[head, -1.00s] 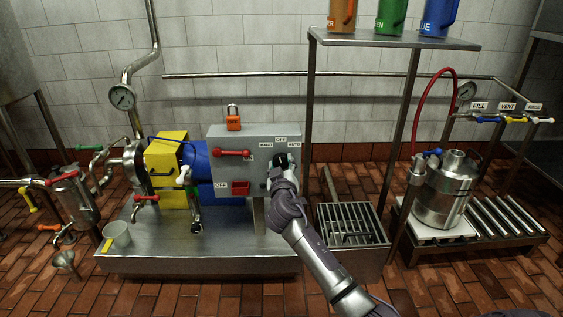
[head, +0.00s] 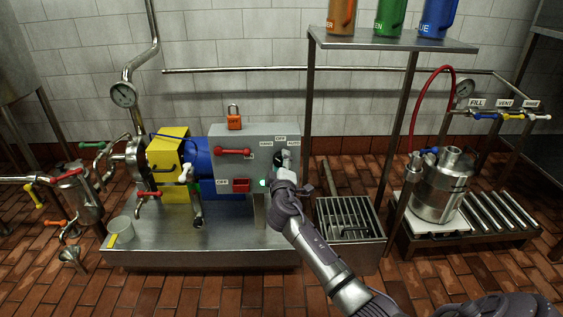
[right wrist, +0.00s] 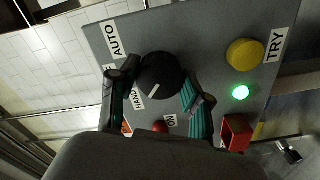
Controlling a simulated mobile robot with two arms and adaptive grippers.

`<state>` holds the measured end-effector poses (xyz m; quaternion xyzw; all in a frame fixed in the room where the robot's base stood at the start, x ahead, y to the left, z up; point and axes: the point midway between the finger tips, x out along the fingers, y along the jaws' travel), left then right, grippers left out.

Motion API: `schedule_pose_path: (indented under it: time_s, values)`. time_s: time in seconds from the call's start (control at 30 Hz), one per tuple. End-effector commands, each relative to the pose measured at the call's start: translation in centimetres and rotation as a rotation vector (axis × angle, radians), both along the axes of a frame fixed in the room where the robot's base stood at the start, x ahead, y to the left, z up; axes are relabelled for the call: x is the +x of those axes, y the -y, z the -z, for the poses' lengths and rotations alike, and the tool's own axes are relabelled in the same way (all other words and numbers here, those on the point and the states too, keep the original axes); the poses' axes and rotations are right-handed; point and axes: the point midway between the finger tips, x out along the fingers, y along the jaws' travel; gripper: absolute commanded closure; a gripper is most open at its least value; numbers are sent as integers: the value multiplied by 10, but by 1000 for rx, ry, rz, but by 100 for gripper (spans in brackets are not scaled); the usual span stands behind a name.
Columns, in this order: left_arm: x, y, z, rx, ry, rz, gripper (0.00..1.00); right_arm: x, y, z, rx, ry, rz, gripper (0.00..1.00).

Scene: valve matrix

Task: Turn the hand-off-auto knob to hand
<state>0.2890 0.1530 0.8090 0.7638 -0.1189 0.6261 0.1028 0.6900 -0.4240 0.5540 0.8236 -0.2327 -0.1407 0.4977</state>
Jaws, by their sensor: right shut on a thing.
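The hand-off-auto knob (right wrist: 160,76) is round and black with a white pointer line, on the grey control box (head: 225,140). In the right wrist view the pointer line slants toward the lower left, on the side of the HAND label (right wrist: 126,128). The AUTO label (right wrist: 115,40) is at the upper left; the OFF label is mostly hidden by a finger. My right gripper (right wrist: 155,102) has a finger on each side of the knob and is shut on it. In the head view my right gripper (head: 282,165) largely covers the knob. My left gripper is not in view.
A yellow TRY button (right wrist: 245,55), a lit green lamp (right wrist: 240,92) and a red switch (right wrist: 236,132) sit beside the knob. A red handle (head: 232,152) and orange padlock (head: 234,121) are left of it. A shelf post (head: 309,120) stands close on the right.

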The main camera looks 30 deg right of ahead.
Motion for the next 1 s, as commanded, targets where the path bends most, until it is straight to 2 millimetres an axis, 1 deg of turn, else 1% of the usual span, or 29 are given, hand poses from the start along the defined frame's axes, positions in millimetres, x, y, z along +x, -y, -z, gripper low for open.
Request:
schedule_pose_path:
  time_s: [0.43,0.47,0.6,0.9,1.0]
  values:
    - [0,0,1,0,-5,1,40,0,-1,0,-10,-5,-3,86]
    - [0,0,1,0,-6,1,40,0,-1,0,-10,-5,-3,50]
    - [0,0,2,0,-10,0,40,0,-1,0,-10,-5,-2,26]
    - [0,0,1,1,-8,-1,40,0,-1,0,-9,-5,-1,26]
    - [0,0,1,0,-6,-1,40,-5,-4,1,-8,-6,-2,26]
